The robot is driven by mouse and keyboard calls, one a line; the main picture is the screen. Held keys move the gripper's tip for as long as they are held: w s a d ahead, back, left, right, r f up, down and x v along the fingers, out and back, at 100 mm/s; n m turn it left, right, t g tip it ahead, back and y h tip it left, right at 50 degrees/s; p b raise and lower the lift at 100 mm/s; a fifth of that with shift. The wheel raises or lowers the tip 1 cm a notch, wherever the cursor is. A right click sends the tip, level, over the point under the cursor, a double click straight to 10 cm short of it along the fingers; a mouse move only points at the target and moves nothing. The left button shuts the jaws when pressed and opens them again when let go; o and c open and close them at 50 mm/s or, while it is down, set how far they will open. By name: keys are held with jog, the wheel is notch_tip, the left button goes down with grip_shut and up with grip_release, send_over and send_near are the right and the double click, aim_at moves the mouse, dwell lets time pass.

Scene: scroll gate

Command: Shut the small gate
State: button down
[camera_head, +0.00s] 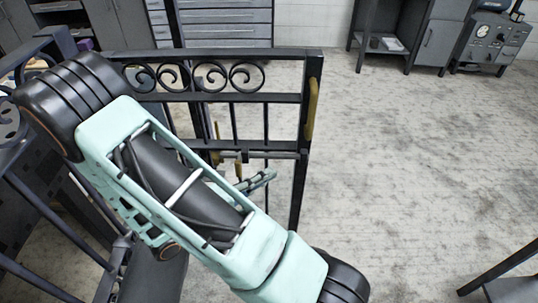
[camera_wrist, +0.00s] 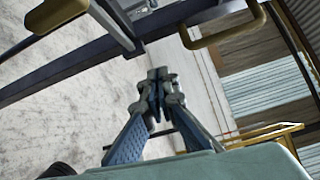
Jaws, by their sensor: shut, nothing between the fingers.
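The small gate (camera_head: 213,97) is a dark metal frame with a row of scrolls along its top and upright bars below. It stands away from the dark rails at the lower right, with open floor between. A gold handle (camera_head: 312,108) is on its free edge. My arm crosses in front and hides much of the gate's lower left. In the wrist view, my gripper (camera_wrist: 157,100) is shut and empty, with its fingertips together. A dark bar (camera_wrist: 75,68) and gold handles (camera_wrist: 226,27) show beyond the fingertips, apart from them. How near they are is hard to tell.
Dark rails (camera_head: 510,270) stand at the lower right. A grey drawer cabinet (camera_head: 222,25) and a dark workbench (camera_head: 400,35) are at the back. Concrete floor (camera_head: 400,150) right of the gate is clear. More dark railing is at the left.

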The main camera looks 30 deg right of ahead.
jog(key=w+f+n+t, duration=0.1)
jog(key=n, duration=0.1)
jog(key=b, duration=0.3)
send_near(297, 140)
jog(key=s+d, duration=0.3)
jog(key=w+d, duration=0.2)
jog(key=w, duration=0.1)
jog(key=shift+d+b, duration=0.2)
jog(key=shift+b, duration=0.15)
jog(key=shift+w+d, duration=0.25)
jog(key=shift+w, duration=0.25)
jog(key=shift+w, duration=0.1)
